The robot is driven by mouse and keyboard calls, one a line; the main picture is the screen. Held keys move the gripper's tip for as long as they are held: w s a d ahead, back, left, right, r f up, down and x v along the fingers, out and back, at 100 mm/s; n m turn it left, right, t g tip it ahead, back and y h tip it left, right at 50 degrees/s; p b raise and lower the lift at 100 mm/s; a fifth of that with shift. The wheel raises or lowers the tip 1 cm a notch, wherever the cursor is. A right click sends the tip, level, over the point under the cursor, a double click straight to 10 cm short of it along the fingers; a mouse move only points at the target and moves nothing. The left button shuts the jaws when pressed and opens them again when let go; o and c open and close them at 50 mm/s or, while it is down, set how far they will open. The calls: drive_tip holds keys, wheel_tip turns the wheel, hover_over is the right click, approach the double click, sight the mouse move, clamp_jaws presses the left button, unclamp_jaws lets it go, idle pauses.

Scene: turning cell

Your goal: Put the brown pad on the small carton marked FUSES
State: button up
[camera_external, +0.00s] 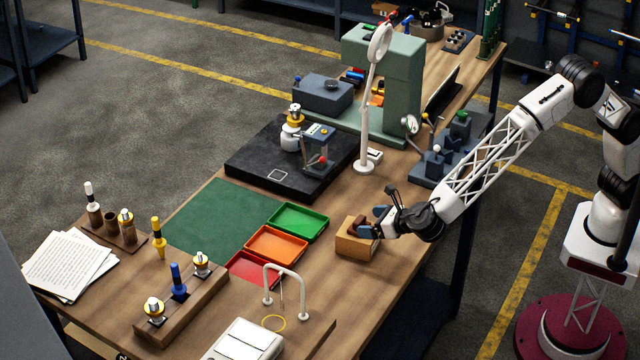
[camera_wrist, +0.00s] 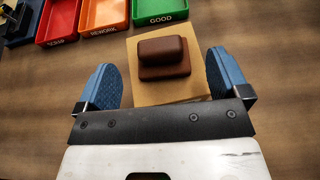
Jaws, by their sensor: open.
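A brown pad (camera_wrist: 163,52) with a raised rounded block on a flat base shows in the wrist view. It lies on top of a small tan carton (camera_wrist: 190,92), near the middle of its top. I see no FUSES marking on the faces in view. In the external view the carton (camera_external: 352,246) stands on the bench near its front edge, and the pad is hard to make out behind the fingers. My gripper (camera_wrist: 160,78) is open. Its blue fingers are spread on the left and right, apart from the pad, and the gripper hangs over the carton (camera_external: 372,222) in the external view.
Green (camera_external: 298,222), orange (camera_external: 275,244) and red (camera_external: 253,268) trays lie left of the carton. A white wire arch (camera_external: 285,268) stands nearer the camera. A white magnifier lamp (camera_external: 364,125) and a black plate (camera_external: 250,165) stand behind. Bare bench surrounds the carton.

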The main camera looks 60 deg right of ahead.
drive_tip(key=v, duration=1)
drive_tip(key=shift+r, duration=0.1)
idle(0.7)
